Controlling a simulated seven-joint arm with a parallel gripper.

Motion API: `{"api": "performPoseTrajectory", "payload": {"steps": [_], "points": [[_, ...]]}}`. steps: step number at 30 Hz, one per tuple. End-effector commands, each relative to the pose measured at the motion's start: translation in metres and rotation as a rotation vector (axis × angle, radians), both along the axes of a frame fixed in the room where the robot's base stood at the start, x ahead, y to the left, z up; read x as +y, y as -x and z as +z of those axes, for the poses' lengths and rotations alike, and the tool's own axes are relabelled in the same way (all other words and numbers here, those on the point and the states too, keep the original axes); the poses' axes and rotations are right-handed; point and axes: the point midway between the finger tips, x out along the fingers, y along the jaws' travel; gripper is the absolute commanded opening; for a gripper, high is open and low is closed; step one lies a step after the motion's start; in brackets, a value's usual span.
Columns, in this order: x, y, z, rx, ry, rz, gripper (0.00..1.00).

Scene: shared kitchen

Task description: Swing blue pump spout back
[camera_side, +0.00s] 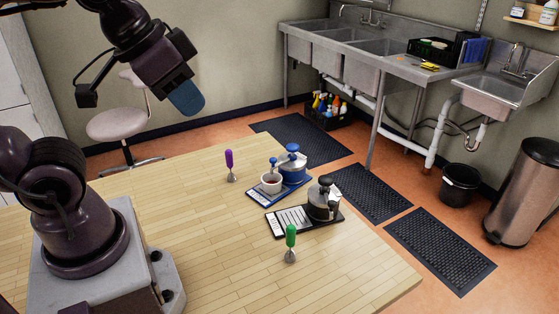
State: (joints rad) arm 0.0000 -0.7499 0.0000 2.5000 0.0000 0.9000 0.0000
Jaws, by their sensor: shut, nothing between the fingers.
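A blue and silver round pump-like vessel (293,171) with a blue knob on top stands at the far end of a blue tray (281,194) on the wooden table. Its spout is too small to make out clearly. My gripper (188,103), with blue fingertips, hangs high at the upper left, well apart from the tray. It is shut and empty.
A black tray (284,222) holds a silver and black vessel (323,200) in front of the blue tray. A purple-handled tool (229,162) and a green-handled tool (291,238) stand upright on the table (190,210). Sinks (345,60) line the back wall.

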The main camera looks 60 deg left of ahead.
Motion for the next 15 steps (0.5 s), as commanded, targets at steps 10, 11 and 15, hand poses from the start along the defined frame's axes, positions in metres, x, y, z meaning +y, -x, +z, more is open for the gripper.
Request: {"api": "performPoseTrajectory", "payload": {"steps": [10, 11, 15], "points": [[0.0, 0.0, 0.0, 0.0, 0.0, 0.0, 0.0], [0.0, 0.0, 0.0, 0.0, 0.0, 0.0, 0.0], [0.0024, -0.0009, -0.0029, 0.015, 0.0, 0.013, 0.28]]}}
